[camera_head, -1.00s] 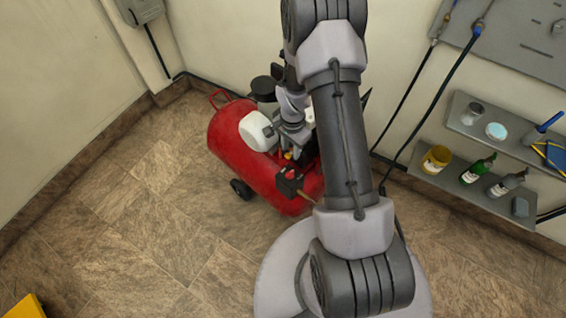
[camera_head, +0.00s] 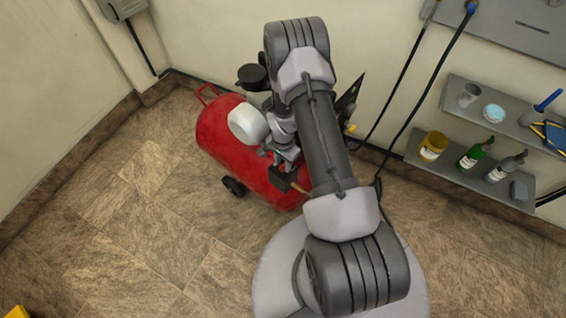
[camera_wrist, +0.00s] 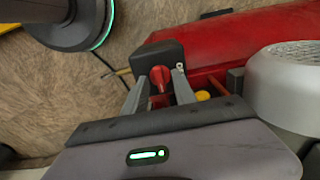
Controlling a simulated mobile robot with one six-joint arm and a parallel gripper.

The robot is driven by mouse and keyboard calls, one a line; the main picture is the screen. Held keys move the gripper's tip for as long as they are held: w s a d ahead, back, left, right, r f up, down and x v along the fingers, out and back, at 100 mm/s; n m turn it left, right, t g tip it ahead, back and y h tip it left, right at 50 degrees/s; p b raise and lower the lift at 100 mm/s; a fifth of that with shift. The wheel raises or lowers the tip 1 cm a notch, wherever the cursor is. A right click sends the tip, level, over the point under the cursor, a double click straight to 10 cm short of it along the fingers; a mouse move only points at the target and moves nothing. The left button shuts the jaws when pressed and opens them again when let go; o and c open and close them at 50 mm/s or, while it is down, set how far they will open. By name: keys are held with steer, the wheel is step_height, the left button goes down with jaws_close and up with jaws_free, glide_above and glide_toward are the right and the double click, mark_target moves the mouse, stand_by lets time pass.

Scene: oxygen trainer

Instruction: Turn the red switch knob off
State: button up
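The red switch knob (camera_wrist: 160,82) sits on a black switch box (camera_wrist: 157,58) in the wrist view. The box also shows in the head view (camera_head: 284,179), on the red compressor tank (camera_head: 225,140), where the knob is hidden. My gripper (camera_wrist: 159,74) is open, with one grey finger on each side of the knob. Small gaps show between the knob and the fingers. I cannot tell how deep the fingers reach past the knob. In the head view my arm's end hangs over the tank beside the box, and its fingertips are hard to make out.
A white cylindrical part (camera_wrist: 288,85) of the compressor stands close to the right of my gripper. A yellow piece (camera_wrist: 203,96) lies near the right finger. Wall shelves (camera_head: 463,165) with bottles and cans are at the right.

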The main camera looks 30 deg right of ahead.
jaws_close()
steer(key=n+b, duration=0.1)
steer(key=n, duration=0.5)
steer(key=shift+n, duration=0.4)
steer(key=n+b, duration=0.1)
steer(key=n, duration=1)
stand_by(0.6)
steer(key=shift+o, duration=0.4)
jaws_free()
